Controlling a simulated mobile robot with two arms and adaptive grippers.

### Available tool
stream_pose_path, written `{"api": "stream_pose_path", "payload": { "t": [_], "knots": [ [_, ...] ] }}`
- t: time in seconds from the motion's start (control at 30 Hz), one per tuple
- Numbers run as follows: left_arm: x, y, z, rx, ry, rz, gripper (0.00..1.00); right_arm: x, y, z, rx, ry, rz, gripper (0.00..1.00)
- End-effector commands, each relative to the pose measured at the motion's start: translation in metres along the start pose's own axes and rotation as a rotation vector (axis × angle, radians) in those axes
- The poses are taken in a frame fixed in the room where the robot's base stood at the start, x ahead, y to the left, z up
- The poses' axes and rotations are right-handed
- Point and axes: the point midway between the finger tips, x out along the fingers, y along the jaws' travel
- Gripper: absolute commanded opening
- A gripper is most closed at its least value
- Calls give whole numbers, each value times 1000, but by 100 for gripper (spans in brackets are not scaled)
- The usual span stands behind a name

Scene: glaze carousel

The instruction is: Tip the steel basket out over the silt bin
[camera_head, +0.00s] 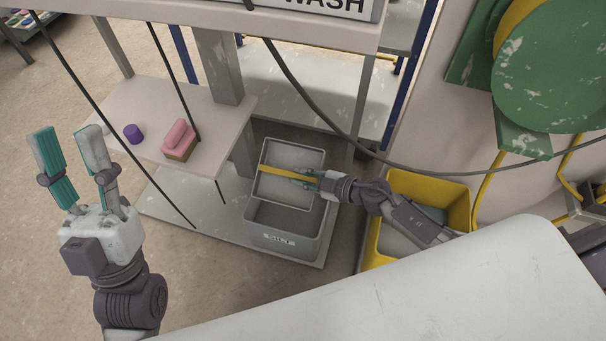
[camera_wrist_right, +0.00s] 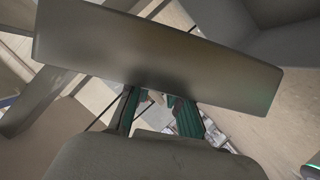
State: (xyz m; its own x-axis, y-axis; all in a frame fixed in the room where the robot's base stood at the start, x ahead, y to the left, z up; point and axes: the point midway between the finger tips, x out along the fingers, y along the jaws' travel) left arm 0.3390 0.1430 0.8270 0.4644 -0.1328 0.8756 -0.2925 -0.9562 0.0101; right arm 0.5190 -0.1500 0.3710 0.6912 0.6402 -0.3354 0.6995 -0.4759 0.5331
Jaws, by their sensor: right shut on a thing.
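The steel basket (camera_head: 293,155) is a grey open box with a yellow bar (camera_head: 283,174) across it, over the silt bin (camera_head: 283,240). The bin is grey with a SILT label on its front. In the head view the basket's open side faces me and I see no contents in it. My right gripper (camera_head: 309,179) is shut on the basket at the right end of the yellow bar. In the right wrist view a broad grey panel hides the fingertips, and the green fingers (camera_wrist_right: 160,112) run behind it. My left gripper (camera_head: 67,133) is open and empty, away to the left.
A yellow bin (camera_head: 433,187) stands right of the silt bin. A bench (camera_head: 213,137) at left holds a purple cup (camera_head: 133,133) and a pink sponge on a block (camera_head: 179,139). Dark cables hang across the view. A pale surface (camera_head: 420,300) fills the lower right.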

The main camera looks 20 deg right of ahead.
Motion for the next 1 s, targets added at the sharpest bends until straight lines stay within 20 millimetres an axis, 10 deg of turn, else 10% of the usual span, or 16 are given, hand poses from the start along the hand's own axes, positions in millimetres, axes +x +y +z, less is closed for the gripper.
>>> {"api": "stream_pose_path", "payload": {
  "t": [1.0],
  "knots": [
    [-36,-17,111,36,-734,-29,40,0,6,-1,176,0,-75,0]
  ]
}}
